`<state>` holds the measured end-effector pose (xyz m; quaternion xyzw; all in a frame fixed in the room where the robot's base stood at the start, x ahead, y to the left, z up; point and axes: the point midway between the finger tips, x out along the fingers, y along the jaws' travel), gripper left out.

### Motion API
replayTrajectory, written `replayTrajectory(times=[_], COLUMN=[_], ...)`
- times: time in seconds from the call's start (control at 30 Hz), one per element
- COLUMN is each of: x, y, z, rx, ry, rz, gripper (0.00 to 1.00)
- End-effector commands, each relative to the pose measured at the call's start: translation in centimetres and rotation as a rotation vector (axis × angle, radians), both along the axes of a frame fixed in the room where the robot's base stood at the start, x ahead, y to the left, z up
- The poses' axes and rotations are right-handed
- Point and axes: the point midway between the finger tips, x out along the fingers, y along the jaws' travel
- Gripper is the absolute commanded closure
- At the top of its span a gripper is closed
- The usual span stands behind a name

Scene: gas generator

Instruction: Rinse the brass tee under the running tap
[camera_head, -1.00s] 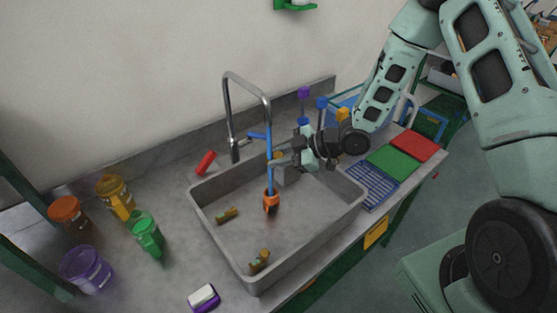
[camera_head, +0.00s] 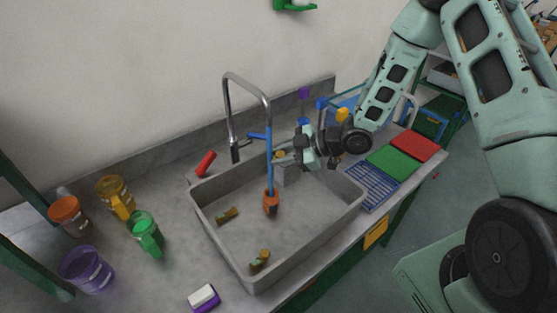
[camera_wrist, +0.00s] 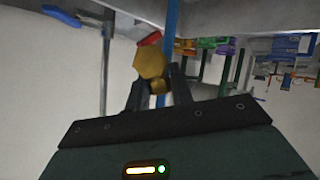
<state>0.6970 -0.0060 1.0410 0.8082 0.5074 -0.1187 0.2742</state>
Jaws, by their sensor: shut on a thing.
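My gripper (camera_wrist: 158,86) is shut on the brass tee (camera_wrist: 150,62), which sticks out past the fingertips in the wrist view. In the head view my gripper (camera_head: 282,157) is over the right back part of the grey sink (camera_head: 318,237), next to the blue water stream. The tap (camera_head: 247,84) is a tall metal arch, and its running water (camera_head: 269,165) falls straight down. In the wrist view the water (camera_wrist: 171,30) passes just beside or behind the tee; I cannot tell whether they touch. In the head view the tee is hard to make out.
An orange piece (camera_head: 271,203) stands in the sink where the water falls. Two small brass-and-green pieces (camera_head: 228,215) (camera_head: 260,261) lie on the sink floor. Coloured jugs (camera_head: 146,232) stand at the left. A blue rack (camera_head: 372,187) and green and red mats (camera_head: 392,160) lie at the right.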

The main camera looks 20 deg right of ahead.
Motion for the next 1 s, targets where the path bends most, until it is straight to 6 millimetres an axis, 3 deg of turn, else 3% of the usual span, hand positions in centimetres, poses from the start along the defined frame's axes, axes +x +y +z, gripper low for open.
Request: replayTrajectory(times=[0.47,1.0], x=[-0.5,-4.2], y=[0.6,-1.2], z=[0.0,0.0], rx=[0.0,0.001], ry=[0.001,0.0], rz=[0.0,-0.001], gripper=[1.0,1.0])
